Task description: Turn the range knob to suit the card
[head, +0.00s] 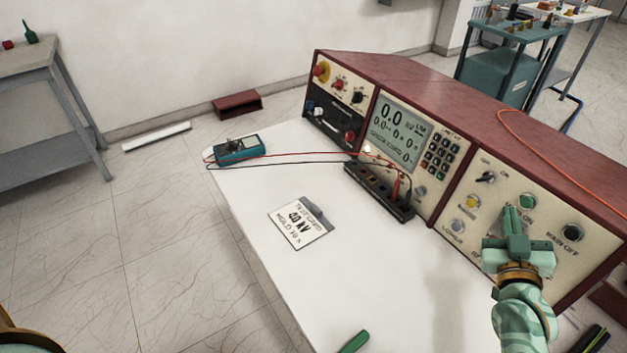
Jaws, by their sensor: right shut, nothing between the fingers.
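The white test card (301,224) lies on the white table and reads "40 kV" in bold, with a hold time line below. The red-cased test set (430,84) stands along the table. On its right panel (459,250), a label starting with "R" shows beside my right gripper (513,218). I cannot make out the range knob; my right gripper and wrist cover that part of the panel. The right gripper is shut and empty in front of the panel, just below the green main-on button (526,202). My left gripper is out of view.
A key switch (486,178), a yellow button (471,202) and a black main-off button (572,233) surround the gripper. The display (400,133) reads 0.0. A black terminal block (378,191) with leads and a teal meter (238,149) stand left. The table around the card is clear.

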